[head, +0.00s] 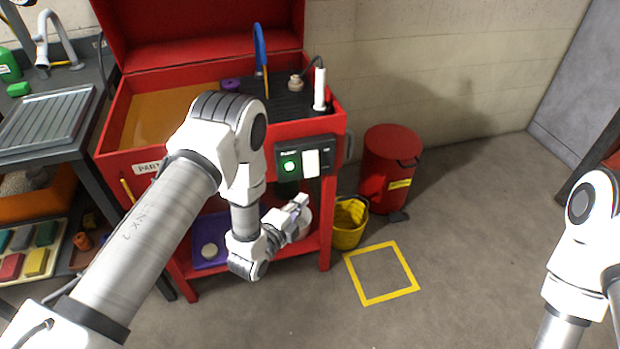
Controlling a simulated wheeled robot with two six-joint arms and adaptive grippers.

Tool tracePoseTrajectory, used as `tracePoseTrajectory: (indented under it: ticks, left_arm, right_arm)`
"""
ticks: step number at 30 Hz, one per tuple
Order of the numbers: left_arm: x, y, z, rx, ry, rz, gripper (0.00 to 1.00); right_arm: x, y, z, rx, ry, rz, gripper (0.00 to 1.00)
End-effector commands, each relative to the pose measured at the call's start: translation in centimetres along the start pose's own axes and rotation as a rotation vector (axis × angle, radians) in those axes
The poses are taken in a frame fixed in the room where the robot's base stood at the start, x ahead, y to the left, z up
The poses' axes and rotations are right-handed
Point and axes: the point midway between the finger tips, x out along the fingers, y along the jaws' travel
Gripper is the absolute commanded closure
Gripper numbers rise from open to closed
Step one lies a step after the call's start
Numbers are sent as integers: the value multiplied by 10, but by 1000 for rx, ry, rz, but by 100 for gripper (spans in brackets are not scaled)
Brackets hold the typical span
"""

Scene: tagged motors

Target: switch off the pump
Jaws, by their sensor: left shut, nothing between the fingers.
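A red parts washer stand (331,123) stands against the wall, with its lid raised. On its front is a dark control box (314,144) with a lit green light (290,166) and a white rocker or plate (311,163) beside it. I take this box to be the pump switch; its lettering is too small to read fully. My left gripper (301,204) is shut and empty, in front of the stand and below the control box, apart from it. My right arm (582,240) shows at the right edge; its gripper is out of view.
A yellow bucket (349,234) and a red lidded bin (390,155) stand right of the stand. A yellow square (384,298) marks the floor. A dark bench (85,72) stands at the left. The floor at centre right is clear.

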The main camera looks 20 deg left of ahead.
Motion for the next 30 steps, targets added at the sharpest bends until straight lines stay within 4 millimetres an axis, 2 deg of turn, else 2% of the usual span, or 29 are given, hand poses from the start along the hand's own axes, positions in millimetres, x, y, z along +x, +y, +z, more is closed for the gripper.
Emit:
tracePoseTrajectory:
  ticks: [10, 12, 18, 28, 30]
  left_arm:
    - [76, -1, 0, 0, 0, -3, 100]
    - [84, 0, 13, -1, -3, -1, 100]
    - [99, 0, 27, -1, -2, 0, 100]
    - [100, 1, 29, 0, -1, 0, 100]
    - [102, 4, 30, 10, -1, -10, 100]
  right_arm:
    - [-3, 0, 0, 0, 0, 0, 100]
    - [-4, 0, 0, 0, 0, 0, 100]
    - [-5, 0, 0, 0, 0, 0, 100]
    - [-4, 0, 0, 0, 0, 0, 100]
    - [1, 0, 0, 0, 0, 0, 100]
